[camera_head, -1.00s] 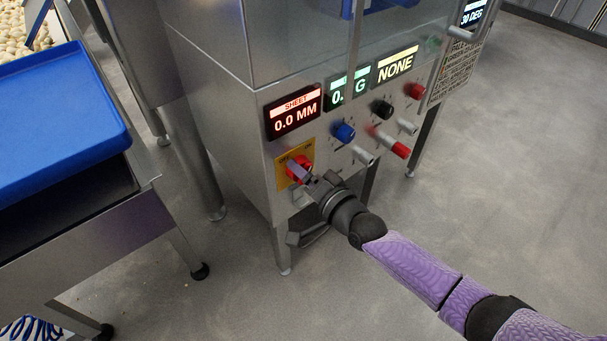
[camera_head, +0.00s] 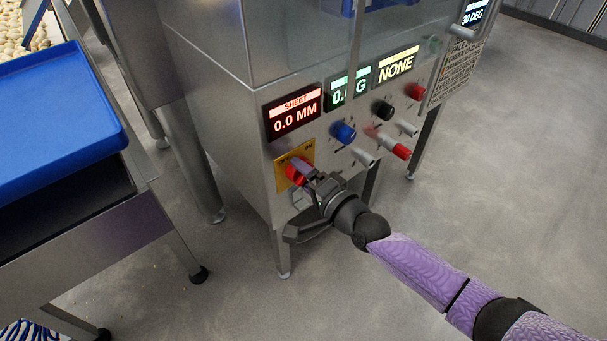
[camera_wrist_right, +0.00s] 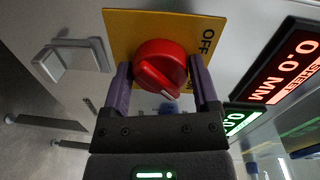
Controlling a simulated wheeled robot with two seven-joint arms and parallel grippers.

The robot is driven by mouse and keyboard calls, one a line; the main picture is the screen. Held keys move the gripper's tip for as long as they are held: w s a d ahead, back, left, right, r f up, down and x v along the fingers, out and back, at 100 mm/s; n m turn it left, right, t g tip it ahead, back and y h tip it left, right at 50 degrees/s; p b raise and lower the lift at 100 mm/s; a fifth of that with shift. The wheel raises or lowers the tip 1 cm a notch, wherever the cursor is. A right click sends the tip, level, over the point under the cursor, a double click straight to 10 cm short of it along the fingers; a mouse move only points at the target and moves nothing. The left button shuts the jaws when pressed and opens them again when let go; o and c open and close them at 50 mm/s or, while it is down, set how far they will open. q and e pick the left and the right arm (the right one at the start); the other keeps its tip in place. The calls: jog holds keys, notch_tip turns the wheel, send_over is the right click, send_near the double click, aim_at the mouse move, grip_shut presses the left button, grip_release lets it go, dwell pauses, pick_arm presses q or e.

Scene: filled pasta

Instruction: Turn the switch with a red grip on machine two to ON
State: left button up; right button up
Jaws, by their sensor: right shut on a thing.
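The switch with a red grip (camera_head: 294,172) sits on a yellow plate (camera_head: 280,178) low on the left of the steel machine's front (camera_head: 258,150). In the right wrist view the red grip (camera_wrist_right: 160,65) is round with a white mark, and the yellow plate (camera_wrist_right: 120,30) carries the word OFF at its right; the other label is mostly hidden by a finger. My right gripper (camera_head: 305,170) is at the switch, with its purple fingers (camera_wrist_right: 160,88) on both sides of the grip, shut on it. My left gripper is not in view.
Above the switch are lit displays, one reading 0.0 MM (camera_head: 295,115). A blue knob (camera_head: 343,132), a black knob (camera_head: 382,109) and red knobs sit to the right. A blue tray (camera_head: 60,120) on a steel table stands at left. Floor at right is clear.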

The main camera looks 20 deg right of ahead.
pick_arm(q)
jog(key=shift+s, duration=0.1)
pick_arm(e)
jog(key=shift+f, duration=0.1)
jog(key=o, duration=1.1)
pick_arm(q)
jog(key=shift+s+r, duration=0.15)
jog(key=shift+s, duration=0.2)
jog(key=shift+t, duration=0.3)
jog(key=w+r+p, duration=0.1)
jog(key=p, duration=0.1)
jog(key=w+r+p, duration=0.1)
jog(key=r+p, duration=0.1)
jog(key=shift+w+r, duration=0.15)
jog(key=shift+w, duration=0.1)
pick_arm(e)
jog(key=v, duration=1)
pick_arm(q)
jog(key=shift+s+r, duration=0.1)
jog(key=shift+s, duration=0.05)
